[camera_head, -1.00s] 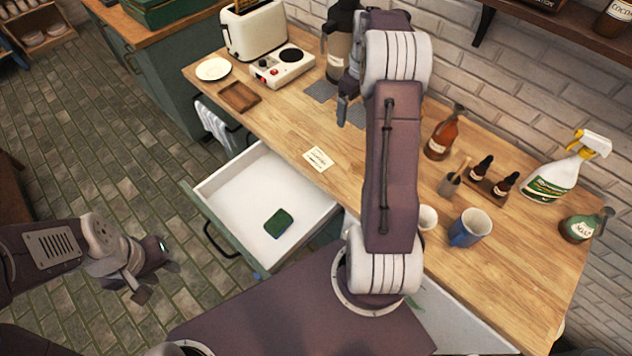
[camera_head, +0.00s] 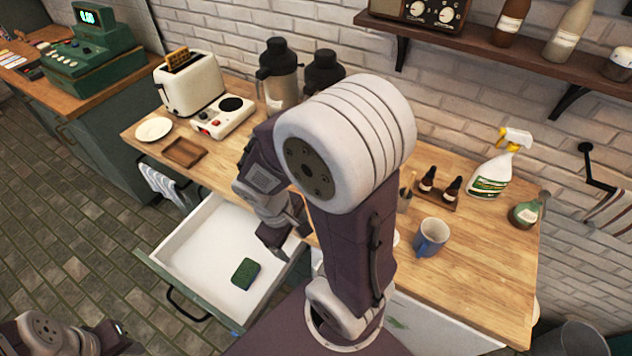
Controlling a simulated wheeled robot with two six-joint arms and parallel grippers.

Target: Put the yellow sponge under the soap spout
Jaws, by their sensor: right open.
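A green sponge (camera_head: 245,274) with a bluish edge lies in the open white drawer (camera_head: 200,240). I see no yellow sponge. A green bottle (camera_head: 525,212) with a dark top stands at the right end of the counter; I cannot tell whether it carries the soap spout. My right gripper (camera_head: 284,234) is open and empty, pointing down above the drawer's right side, up and right of the green sponge. My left gripper (camera_head: 112,345) is partly in view at the bottom left, away from the counter; its jaws are unclear.
The wooden counter (camera_head: 480,265) holds a blue mug (camera_head: 431,237), a spray bottle (camera_head: 500,164), small dark bottles (camera_head: 427,179), a toaster (camera_head: 190,84) and a hot plate (camera_head: 224,116). A shelf (camera_head: 470,42) hangs above. My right arm hides the counter's middle.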

